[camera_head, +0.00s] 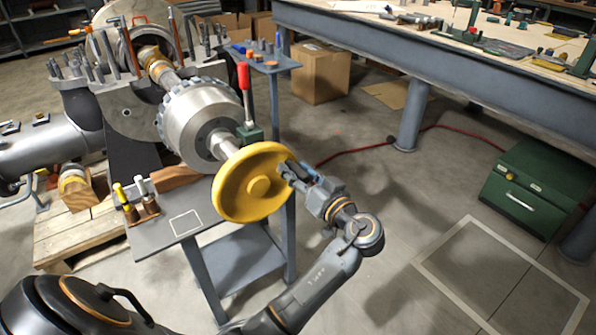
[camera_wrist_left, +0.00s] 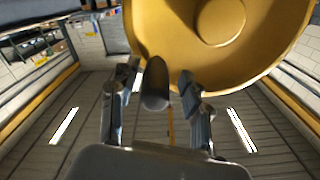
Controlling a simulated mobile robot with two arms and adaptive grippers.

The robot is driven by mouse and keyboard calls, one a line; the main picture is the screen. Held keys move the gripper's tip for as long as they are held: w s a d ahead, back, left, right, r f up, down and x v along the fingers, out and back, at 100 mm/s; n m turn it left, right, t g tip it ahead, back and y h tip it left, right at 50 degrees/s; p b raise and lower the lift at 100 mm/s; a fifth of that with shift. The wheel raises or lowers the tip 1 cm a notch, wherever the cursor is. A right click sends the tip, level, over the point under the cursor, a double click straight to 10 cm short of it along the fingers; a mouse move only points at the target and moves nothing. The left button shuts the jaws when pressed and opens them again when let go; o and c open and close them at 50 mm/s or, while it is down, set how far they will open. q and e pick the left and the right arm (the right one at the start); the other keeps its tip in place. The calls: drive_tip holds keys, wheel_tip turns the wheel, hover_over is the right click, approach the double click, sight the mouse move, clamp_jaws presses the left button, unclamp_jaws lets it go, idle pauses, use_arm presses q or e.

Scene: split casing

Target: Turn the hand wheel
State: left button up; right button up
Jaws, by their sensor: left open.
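The yellow hand wheel (camera_head: 240,184) sits at the front end of the casing's shaft, with a raised round hub in its middle. It fills the top of the left wrist view (camera_wrist_left: 215,60). My left gripper (camera_head: 290,172) is at the wheel's right rim in the head view. It is open. In the left wrist view a dark rounded handle (camera_wrist_left: 155,84) at the wheel's rim stands between its two fingers, with a gap visible on each side. The handle is hard to make out in the head view. My right gripper is not in view.
The metal casing (camera_head: 200,120) with its studs is behind the wheel. A small grey stand (camera_head: 160,243) with tools is below left, and a red-handled tool (camera_head: 244,85) stands above. A workbench (camera_head: 430,60), a cardboard box (camera_head: 320,75) and a green cabinet (camera_head: 530,190) are to the right.

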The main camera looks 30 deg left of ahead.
use_arm(q)
drive_tip(key=v, duration=0.7)
drive_tip(key=shift+s+d, duration=0.1)
drive_tip(key=shift+d, duration=0.2)
